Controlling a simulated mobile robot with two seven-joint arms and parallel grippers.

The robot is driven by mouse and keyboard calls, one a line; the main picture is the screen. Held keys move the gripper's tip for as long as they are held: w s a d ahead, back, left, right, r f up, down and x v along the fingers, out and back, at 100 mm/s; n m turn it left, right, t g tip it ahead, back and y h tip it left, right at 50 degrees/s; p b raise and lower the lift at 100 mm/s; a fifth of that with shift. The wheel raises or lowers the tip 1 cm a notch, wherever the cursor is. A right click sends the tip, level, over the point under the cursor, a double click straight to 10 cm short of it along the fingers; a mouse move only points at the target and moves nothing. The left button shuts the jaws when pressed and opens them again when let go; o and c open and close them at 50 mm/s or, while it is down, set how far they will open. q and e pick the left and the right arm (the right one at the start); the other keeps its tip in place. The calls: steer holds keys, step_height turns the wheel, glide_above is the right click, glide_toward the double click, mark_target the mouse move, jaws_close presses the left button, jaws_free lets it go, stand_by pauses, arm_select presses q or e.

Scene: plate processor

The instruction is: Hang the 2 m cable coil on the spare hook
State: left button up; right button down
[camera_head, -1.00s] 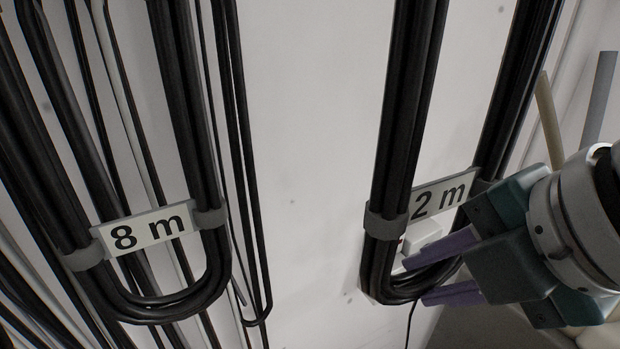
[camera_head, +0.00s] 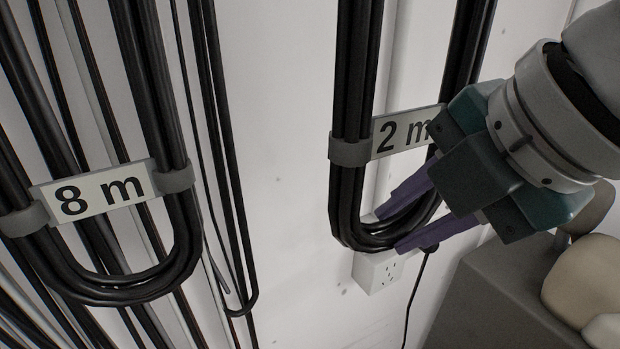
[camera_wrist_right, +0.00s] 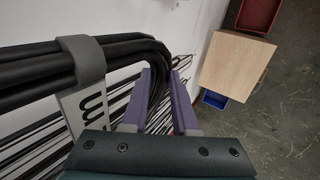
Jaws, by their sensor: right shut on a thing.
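The 2 m cable coil (camera_head: 350,190) is a bundle of black cable with a grey strap and a white "2 m" label (camera_head: 392,133). It hangs down the right half of the head view, its top out of frame. My right gripper (camera_head: 385,226) has its purple fingers shut around the lower bend of this coil. In the right wrist view the coil (camera_wrist_right: 120,48) curves down between the fingers (camera_wrist_right: 158,105). My left gripper is not in view. No spare hook is visible in these frames.
The 8 m coil (camera_head: 180,230) with its label (camera_head: 100,192) hangs at left among several other cables. A white wall outlet (camera_head: 378,272) with a plugged cord sits below the 2 m coil. A wooden-topped table (camera_wrist_right: 232,65) and red bin (camera_wrist_right: 257,14) show in the wrist view.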

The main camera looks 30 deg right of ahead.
steer(key=shift+w+f+b, duration=0.1)
steer(key=shift+w+b, duration=0.4)
steer(key=shift+w, duration=0.1)
steer(key=shift+w+a, duration=0.1)
steer(key=shift+w, duration=0.2)
steer(key=w, duration=0.1)
steer(key=w+f+b, duration=0.1)
steer(key=w, duration=0.1)
steer(key=w+f, duration=0.1)
steer(key=w, duration=0.1)
steer(key=shift+w+a+f+b, duration=0.1)
steer(key=shift+a+b, duration=0.1)
steer(key=shift+b, duration=0.1)
steer(key=c, duration=0.6)
jaws_free()
